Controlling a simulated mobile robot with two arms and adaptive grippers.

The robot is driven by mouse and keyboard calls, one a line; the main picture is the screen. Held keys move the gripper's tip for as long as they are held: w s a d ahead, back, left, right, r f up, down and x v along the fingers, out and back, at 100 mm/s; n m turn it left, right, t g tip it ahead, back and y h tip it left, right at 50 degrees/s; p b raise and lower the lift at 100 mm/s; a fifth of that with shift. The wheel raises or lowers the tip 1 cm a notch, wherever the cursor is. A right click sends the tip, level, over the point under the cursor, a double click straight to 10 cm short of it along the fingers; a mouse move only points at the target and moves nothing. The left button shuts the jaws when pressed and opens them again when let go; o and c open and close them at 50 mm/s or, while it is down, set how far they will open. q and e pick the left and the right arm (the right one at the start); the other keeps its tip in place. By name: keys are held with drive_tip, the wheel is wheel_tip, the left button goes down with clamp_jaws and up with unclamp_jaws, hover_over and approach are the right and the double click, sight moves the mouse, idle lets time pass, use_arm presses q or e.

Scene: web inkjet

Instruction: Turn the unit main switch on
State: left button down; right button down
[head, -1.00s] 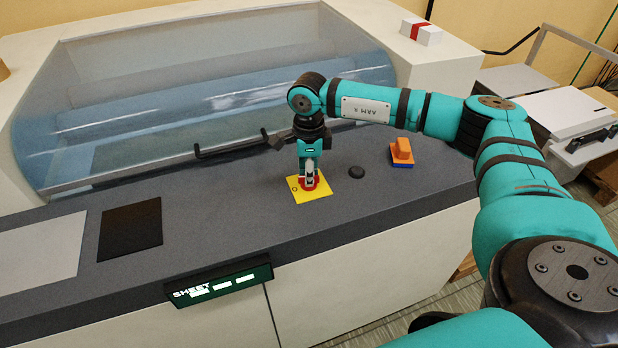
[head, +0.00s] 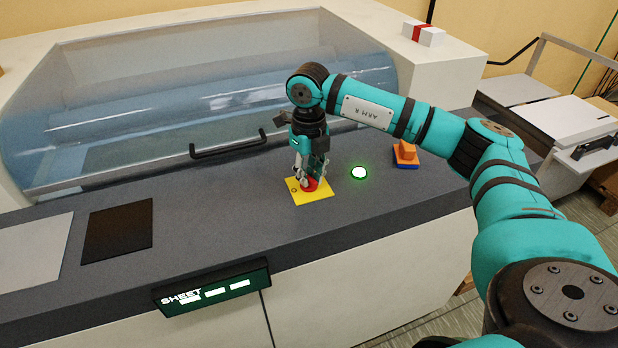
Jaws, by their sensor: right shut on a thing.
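The main switch is a red knob (head: 310,184) on a yellow plate (head: 313,197) on the dark grey counter of the machine. My right gripper (head: 311,180) points down at the knob and is shut on it. The fingers hide much of the knob, so I cannot tell its exact angle. A round lamp (head: 359,173) just right of the plate glows white with a green rim. My left gripper is not in view.
A clear curved cover (head: 130,120) with a black handle (head: 228,150) stands behind the counter. An orange and blue block (head: 405,155) sits right of the lamp. A dark square (head: 117,230) and a display (head: 212,287) reading SHEET are at the left and front.

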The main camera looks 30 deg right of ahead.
sight(309, 176)
drive_tip(key=m+b, duration=0.1)
drive_tip(key=m, duration=0.2)
drive_tip(key=shift+r, duration=0.1)
drive_tip(key=shift+w+m, duration=0.1)
drive_tip(key=shift+m, duration=0.4)
drive_tip(key=c, duration=1.3)
unclamp_jaws()
drive_tip(key=shift+c, duration=0.2)
wheel_tip(309, 176, up, 12)
